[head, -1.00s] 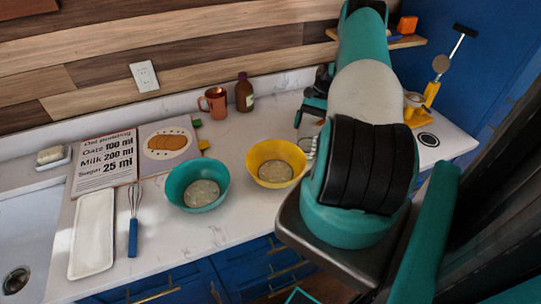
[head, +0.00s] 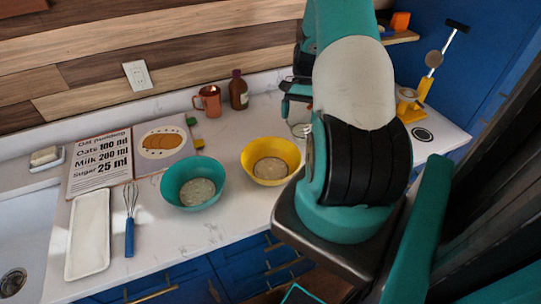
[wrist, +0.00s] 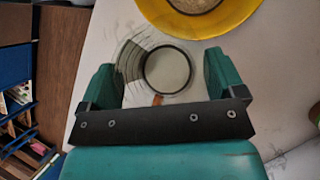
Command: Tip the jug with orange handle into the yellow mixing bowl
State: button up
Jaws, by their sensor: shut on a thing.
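The yellow mixing bowl (head: 249,163) stands on the white counter with a pale, lumpy mixture in it. It also shows at the top of the wrist view (wrist: 243,18). The clear glass jug (head: 300,130) is just right of and behind the bowl in the head view, mostly hidden by my arm. In the wrist view the jug (wrist: 130,60) lies between my fingers, with a bit of orange handle (wrist: 157,100) showing near the palm. My gripper (wrist: 160,80) is shut on the jug. The gripper also shows partly behind my arm in the head view (head: 297,90).
A teal bowl (head: 166,190) with a similar mixture stands left of the yellow one. A copper mug (head: 208,101) and brown bottle (head: 238,93) stand behind. A whisk (head: 129,235), white tray (head: 75,240) and recipe book (head: 98,165) lie left.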

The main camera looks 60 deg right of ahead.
aim_at(289, 123)
jog(key=shift+w+a+r+h, duration=0.25)
jog(key=shift+a+r+h, duration=0.55)
jog(key=shift+a+h, duration=0.2)
jog(key=shift+w+a+f+g+b, duration=0.1)
jog(key=shift+a+f+g+b, duration=0.1)
jog(key=shift+a+g+b, duration=0.1)
jog(key=shift+w+a+f+h+b, duration=0.15)
jog(key=shift+a+h+b, duration=0.25)
jog(key=shift+h, duration=0.3)
jog(key=shift+w+a+f+m+g+h+b, duration=0.1)
jog(key=shift+a+f+m+g+h+b, duration=0.25)
jog(key=shift+a+f+h+b, duration=0.5)
jog(key=shift+d+h+b, duration=0.15)
jog(key=shift+h+b, duration=0.3)
jog(key=shift+b, duration=0.1)
jog(key=shift+w+a+f+m+g+h+b, duration=0.15)
jog(key=shift+a+f+g+h+b, duration=0.15)
jog(key=shift+h+b, duration=0.35)
jog(key=shift+s+a+f+m+g+h+b, duration=0.15)
jog(key=shift+f+h+b, duration=0.2)
jog(key=shift+h+b, duration=0.3)
jog(key=shift+w+a+r+h+b, duration=0.15)
jog(key=shift+a+r+h+b, duration=0.2)
jog(key=shift+h, duration=0.35)
jog(key=shift+w+a+f+m+g+h+b, duration=0.2)
jog(key=shift+a+f+h+b, duration=0.2)
jog(key=shift+a+b, duration=0.25)
jog(key=shift+w+a+f+m+g+h+b, duration=0.15)
jog(key=shift+a+f+h+b, duration=0.25)
jog(key=shift+b, duration=0.4)
